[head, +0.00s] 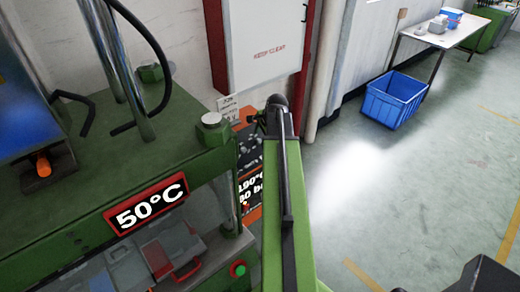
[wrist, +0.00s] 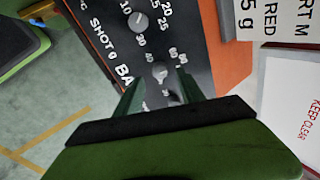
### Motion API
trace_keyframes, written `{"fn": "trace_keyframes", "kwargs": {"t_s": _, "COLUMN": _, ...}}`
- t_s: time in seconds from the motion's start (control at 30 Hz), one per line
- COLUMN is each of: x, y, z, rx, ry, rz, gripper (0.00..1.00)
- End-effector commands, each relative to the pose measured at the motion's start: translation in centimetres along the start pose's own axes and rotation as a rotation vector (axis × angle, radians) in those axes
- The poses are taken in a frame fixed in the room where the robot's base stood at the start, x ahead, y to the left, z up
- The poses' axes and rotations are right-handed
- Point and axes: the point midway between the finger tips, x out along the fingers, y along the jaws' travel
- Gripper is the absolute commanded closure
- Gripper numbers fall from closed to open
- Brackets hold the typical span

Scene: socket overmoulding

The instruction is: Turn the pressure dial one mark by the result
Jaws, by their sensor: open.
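The pressure dial (wrist: 160,72) is a small grey knob on a black, orange-edged control panel (wrist: 112,45). The partly hidden label beside it starts "BA", and numbers such as 40 and 60 ring it. I cannot read its pointer surely. My gripper (wrist: 158,88) is open, its two green fingers on either side of the dial; whether they touch it I cannot tell. A second knob (wrist: 138,21), labelled "SHOT g", is above. In the head view, the panel (head: 249,190) is partly behind my arm and shows "190°C" and part of a bar reading. No moulded result is clearly visible.
A green press (head: 60,215) with a "50°C" sign (head: 146,204) stands at the left. A white wall cabinet (head: 266,40) is behind the panel. A white card (wrist: 285,35) lies right of the panel in the wrist view. A blue crate (head: 394,100) stands on open floor.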

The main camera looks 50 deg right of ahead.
Motion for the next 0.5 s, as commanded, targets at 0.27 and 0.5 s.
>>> {"fn": "trace_keyframes", "kwargs": {"t_s": 0.27, "x": 3.8, "y": 0.0, "z": 0.0, "rx": -0.001, "ry": 0.0, "rz": 0.0, "gripper": 0.54}}
{"fn": "trace_keyframes", "kwargs": {"t_s": 0.5, "x": 3.6, "y": 0.0, "z": 0.0, "rx": 0.0, "ry": 0.0, "rz": 0.0, "gripper": 0.58}}
